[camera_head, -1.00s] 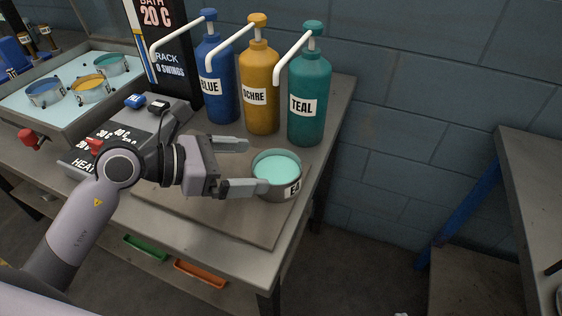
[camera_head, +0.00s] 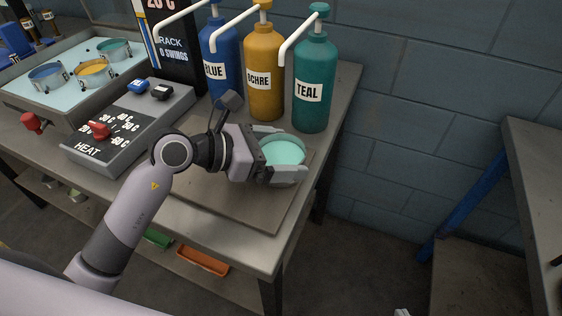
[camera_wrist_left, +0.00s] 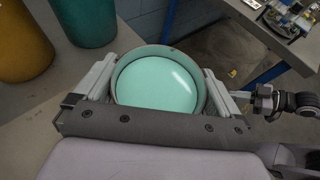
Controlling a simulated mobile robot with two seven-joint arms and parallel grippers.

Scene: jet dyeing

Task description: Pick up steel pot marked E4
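The steel pot (camera_head: 283,153), filled with teal liquid, sits upright on the board at the table's right end. Its E4 label shows in the earlier view but is hidden now. My left gripper (camera_head: 281,156) is open around the pot, one finger on each side. In the left wrist view the pot (camera_wrist_left: 158,84) lies between the two spread fingers, very close to both; firm contact cannot be made out.
Blue (camera_head: 220,62), ochre (camera_head: 264,70) and teal (camera_head: 314,80) pump bottles stand just behind the pot. A heat control box (camera_head: 130,125) and a bath with several pots (camera_head: 70,80) are at left. The table's right edge is close.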

